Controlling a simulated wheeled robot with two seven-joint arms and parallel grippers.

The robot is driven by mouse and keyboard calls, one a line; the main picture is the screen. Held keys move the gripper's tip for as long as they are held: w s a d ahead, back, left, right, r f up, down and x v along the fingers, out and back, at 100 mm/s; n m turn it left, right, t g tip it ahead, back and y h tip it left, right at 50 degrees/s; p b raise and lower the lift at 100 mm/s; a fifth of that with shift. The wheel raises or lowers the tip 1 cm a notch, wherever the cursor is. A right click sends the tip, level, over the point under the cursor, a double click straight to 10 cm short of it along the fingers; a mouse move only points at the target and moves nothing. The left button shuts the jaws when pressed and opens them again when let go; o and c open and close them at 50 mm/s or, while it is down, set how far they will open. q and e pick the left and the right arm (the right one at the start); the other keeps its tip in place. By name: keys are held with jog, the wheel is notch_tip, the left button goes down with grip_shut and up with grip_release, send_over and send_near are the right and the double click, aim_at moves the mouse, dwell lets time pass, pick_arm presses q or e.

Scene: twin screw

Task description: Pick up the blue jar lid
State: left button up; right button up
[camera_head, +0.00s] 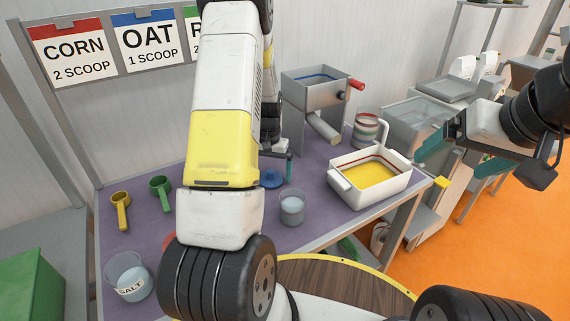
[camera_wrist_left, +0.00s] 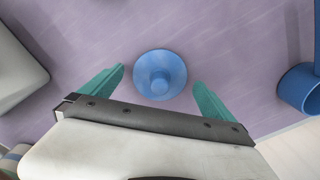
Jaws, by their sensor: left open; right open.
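The blue jar lid (camera_head: 271,180) lies on the purple table, partly hidden behind my left arm in the head view. My left gripper (camera_wrist_left: 159,79) is open, with one teal finger on either side of the lid in that view and no contact visible. In the head view this gripper (camera_head: 282,160) is mostly hidden by my arm. A clear jar (camera_head: 292,208) stands beside the lid. My right gripper (camera_head: 463,160) is open and empty, at the right.
A white tray (camera_head: 341,183) with yellow contents and a striped mug (camera_head: 369,131) are to the right. A metal hopper (camera_head: 316,92) stands behind. Yellow (camera_head: 121,211) and green (camera_head: 161,190) scoops and a salt jar (camera_head: 128,276) are left. A blue cup-like object (camera_wrist_left: 299,88) is right in the wrist view.

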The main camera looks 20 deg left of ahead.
pick_arm(q)
jog(key=shift+c, duration=0.2)
jog(key=c, duration=1.5)
